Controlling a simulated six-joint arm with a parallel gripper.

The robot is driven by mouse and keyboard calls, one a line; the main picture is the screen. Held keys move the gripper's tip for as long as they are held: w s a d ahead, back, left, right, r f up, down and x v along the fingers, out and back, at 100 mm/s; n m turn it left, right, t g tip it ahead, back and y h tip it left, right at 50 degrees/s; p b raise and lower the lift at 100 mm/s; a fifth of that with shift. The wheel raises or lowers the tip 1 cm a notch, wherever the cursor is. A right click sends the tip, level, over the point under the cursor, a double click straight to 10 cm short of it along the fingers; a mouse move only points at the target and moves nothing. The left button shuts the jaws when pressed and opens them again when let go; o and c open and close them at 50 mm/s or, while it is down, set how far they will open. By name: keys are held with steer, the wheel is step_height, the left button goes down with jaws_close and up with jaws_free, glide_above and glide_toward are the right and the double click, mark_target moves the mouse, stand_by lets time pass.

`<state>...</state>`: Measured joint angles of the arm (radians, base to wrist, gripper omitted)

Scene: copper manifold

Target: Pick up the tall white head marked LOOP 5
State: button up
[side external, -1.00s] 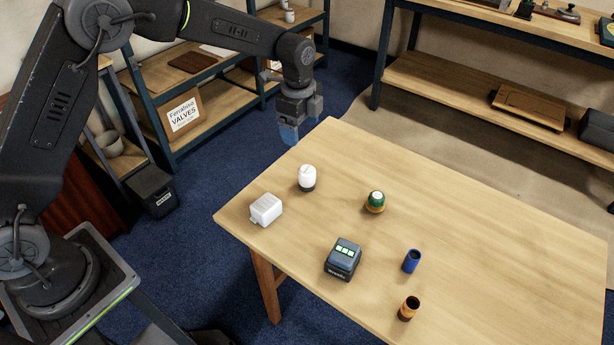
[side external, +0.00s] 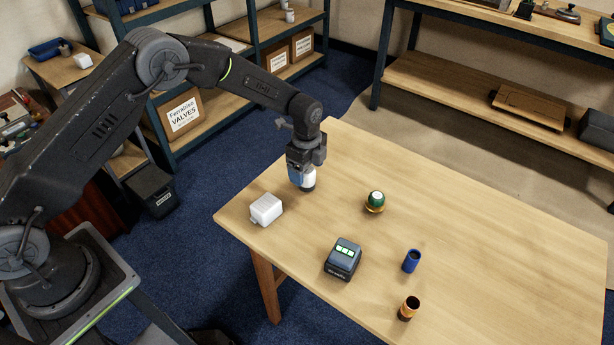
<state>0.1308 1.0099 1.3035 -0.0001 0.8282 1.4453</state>
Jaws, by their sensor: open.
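A white rounded head with a dark base (side external: 309,181) stands upright on the table near its far left edge. No LOOP 5 marking is readable on it. My gripper (side external: 301,181) is right over it, pointing down, with a blue finger in front of its left part. The jaws are open, and the upper part of the head is hidden by the gripper. I cannot tell whether the fingers touch it. A boxy white piece (side external: 266,208) lies on the table to the left, apart from the gripper.
On the wooden table (side external: 480,230) stand a green and brass piece (side external: 375,201), a dark device with green lights (side external: 343,259), a blue cylinder (side external: 411,260) and an orange and black cylinder (side external: 409,308). The table's right side is clear. Shelves stand behind.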

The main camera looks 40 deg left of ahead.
mark_target(307, 177)
step_height(307, 177, down, 3)
steer(key=shift+f, duration=0.2)
steer(key=c, duration=1)
